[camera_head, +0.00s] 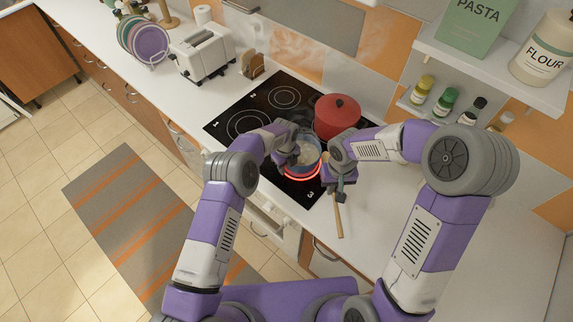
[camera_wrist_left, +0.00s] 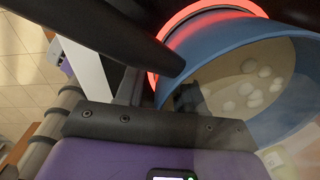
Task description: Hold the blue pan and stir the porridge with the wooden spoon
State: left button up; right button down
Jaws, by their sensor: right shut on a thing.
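The blue pan (camera_head: 307,160) stands on a glowing red burner in the head view. It also shows at the right of the left wrist view (camera_wrist_left: 215,45), with pale, lumpy porridge (camera_wrist_left: 250,90) inside. My left gripper (camera_head: 287,160) is at the pan's left side. Its fingers are mostly hidden in the head view, and the wrist view does not show clearly whether they close on the pan. My right gripper (camera_head: 341,183) is shut on the wooden spoon (camera_head: 339,220), just right of the pan. The spoon's handle sticks out below the gripper; its other end is not clear.
A red lidded pot (camera_head: 337,116) stands close behind the pan on the black cooktop (camera_head: 225,125). A toaster (camera_head: 202,52) and a plate rack (camera_head: 146,40) are further left. A shelf (camera_head: 490,65) with jars is at upper right. The counter at right (camera_head: 480,240) is clear.

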pick_arm(q)
grip_shut()
dwell(1.1)
jog(key=shift+o, duration=0.8)
grip_release()
jog(key=shift+r, duration=0.15)
